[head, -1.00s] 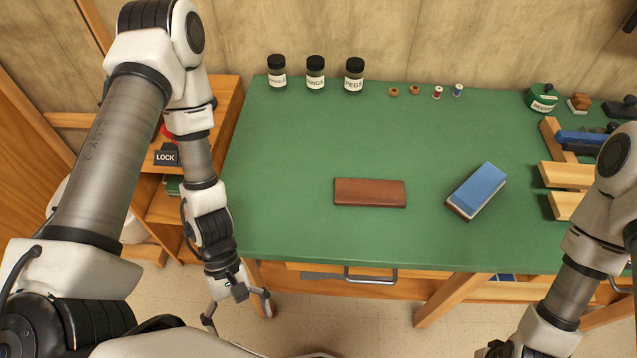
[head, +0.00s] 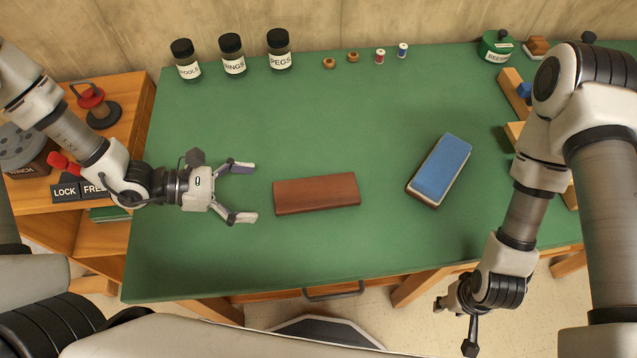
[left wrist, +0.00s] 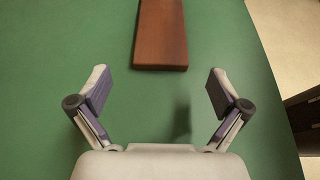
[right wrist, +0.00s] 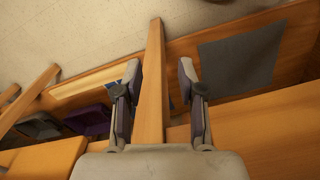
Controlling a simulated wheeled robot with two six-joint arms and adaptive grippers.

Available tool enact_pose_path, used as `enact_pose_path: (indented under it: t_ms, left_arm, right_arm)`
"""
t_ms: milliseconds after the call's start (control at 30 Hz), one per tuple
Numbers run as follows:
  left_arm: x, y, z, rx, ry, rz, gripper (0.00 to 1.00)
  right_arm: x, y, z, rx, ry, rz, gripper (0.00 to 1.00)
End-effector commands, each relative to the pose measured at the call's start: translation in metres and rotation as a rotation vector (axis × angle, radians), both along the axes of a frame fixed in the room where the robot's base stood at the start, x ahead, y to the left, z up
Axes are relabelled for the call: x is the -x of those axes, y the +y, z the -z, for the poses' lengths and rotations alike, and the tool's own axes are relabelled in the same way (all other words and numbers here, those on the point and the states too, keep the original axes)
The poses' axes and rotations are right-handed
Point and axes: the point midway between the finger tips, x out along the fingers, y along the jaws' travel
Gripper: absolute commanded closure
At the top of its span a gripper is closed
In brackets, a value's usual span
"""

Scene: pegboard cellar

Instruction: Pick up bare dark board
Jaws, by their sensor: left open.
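The bare dark board (head: 316,193) is a reddish-brown rectangular slab lying flat on the green bench top. Its near end also shows in the left wrist view (left wrist: 161,40), ahead of the fingers and roughly centred between them. My left gripper (head: 248,192) is open and empty, just left of the board's left end and apart from it. My right gripper (head: 455,325) is open and empty off the bench's front edge. In the right wrist view its fingers (right wrist: 159,80) are apart, with bench woodwork beyond them.
A second board with a blue block (head: 441,168) on it lies to the right. Jars (head: 232,55), small rings and spools stand along the back of the green bench (head: 200,265). A wooden rack (head: 514,95) is at right. A side shelf (head: 135,90) stands at left.

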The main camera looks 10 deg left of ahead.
Motion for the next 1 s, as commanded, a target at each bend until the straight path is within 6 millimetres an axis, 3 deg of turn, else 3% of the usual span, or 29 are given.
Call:
enact_pose_path:
  t_ms: [333,600,867,900,1000]
  left_arm:
    - [-0.008,-0.028,0.011,-0.004,0.004,0.006,0.00]
    - [-0.019,-0.063,0.023,-0.005,0.001,0.008,0.00]
    - [-0.021,-0.068,0.026,-0.002,0.000,0.002,0.00]
    - [-0.021,-0.068,0.026,-0.002,0.000,0.002,0.04]
    - [-0.021,-0.068,0.026,-0.002,0.000,0.002,0.39]
  right_arm:
    - [0.000,0.000,0.001,0.000,0.000,0.000,0.60]
    - [0.000,0.000,-0.005,0.000,0.000,0.000,0.60]
    - [0.000,0.000,-0.004,0.000,0.000,0.000,0.60]
    - [0.000,0.000,-0.004,0.000,0.000,0.000,0.60]
    - [0.000,0.000,-0.004,0.000,0.000,0.000,0.60]
